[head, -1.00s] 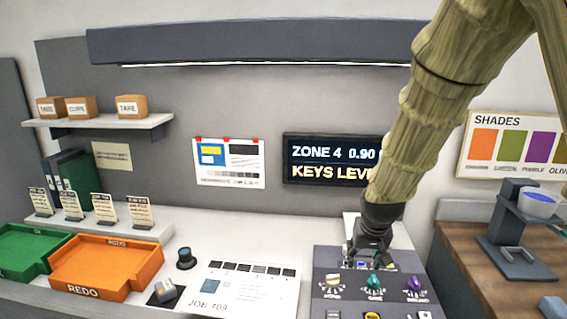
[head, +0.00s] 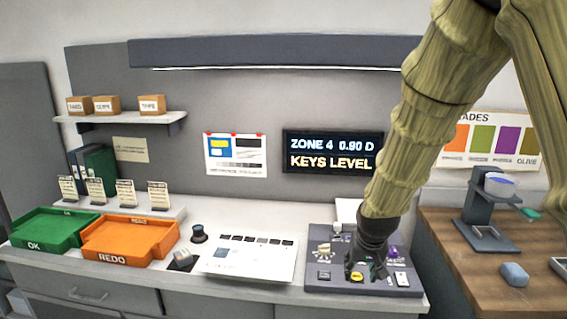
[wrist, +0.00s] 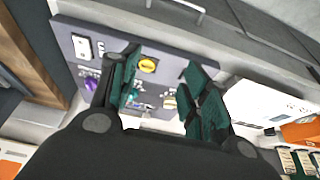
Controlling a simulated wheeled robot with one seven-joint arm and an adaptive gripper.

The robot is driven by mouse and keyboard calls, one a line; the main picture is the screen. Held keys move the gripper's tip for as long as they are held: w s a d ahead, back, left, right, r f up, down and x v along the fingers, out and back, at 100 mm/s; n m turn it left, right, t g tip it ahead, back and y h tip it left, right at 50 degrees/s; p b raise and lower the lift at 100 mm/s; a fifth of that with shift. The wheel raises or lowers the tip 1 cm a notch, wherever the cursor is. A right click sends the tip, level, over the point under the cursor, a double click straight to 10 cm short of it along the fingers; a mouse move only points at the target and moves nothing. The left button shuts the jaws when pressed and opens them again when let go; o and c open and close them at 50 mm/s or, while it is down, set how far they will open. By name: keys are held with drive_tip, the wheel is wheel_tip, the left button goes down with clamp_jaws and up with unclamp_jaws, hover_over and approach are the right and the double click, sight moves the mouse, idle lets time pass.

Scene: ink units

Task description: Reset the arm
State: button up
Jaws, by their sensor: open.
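My gripper (wrist: 160,90) is open and empty in the wrist view, its two dark green fingers spread apart above the grey control panel (wrist: 75,40). In the head view my arm comes down from the upper right, and the gripper (head: 365,272) hangs over the panel (head: 315,240), hiding part of its middle. The panel carries a yellow round button (wrist: 147,65), a purple knob (wrist: 91,84) and a white switch (wrist: 82,47). Whether the fingers touch the panel cannot be told.
A wooden table (head: 450,240) with a grey stand (head: 487,238) is at the right. The wall screen (head: 333,151) reads ZONE 4, 0.90 D, KEYS LEVEL.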

drive_tip(key=s+f+g, duration=0.1)
drive_tip(key=s+f, duration=0.4)
drive_tip(key=f, duration=0.4)
drive_tip(key=s+d+f, duration=0.1)
drive_tip(key=s+f, duration=0.4)
drive_tip(key=f, duration=0.3)
drive_tip(key=s+f+g, duration=0.1)
drive_tip(key=s+f, duration=0.4)
drive_tip(key=f, duration=0.4)
drive_tip(key=s+f, duration=0.4)
drive_tip(key=s, duration=0.4)
drive_tip(key=s+d+f+g, duration=0.1)
drive_tip(key=s+f, duration=0.4)
drive_tip(key=s, duration=0.3)
drive_tip(key=s+f+n+g, duration=0.1)
drive_tip(key=s+f, duration=0.3)
drive_tip(key=s, duration=0.4)
drive_tip(key=shift+s+d+f, duration=0.25)
drive_tip(key=shift+s+d, duration=0.05)
drive_tip(key=shift+s, duration=0.05)
idle(0.8)
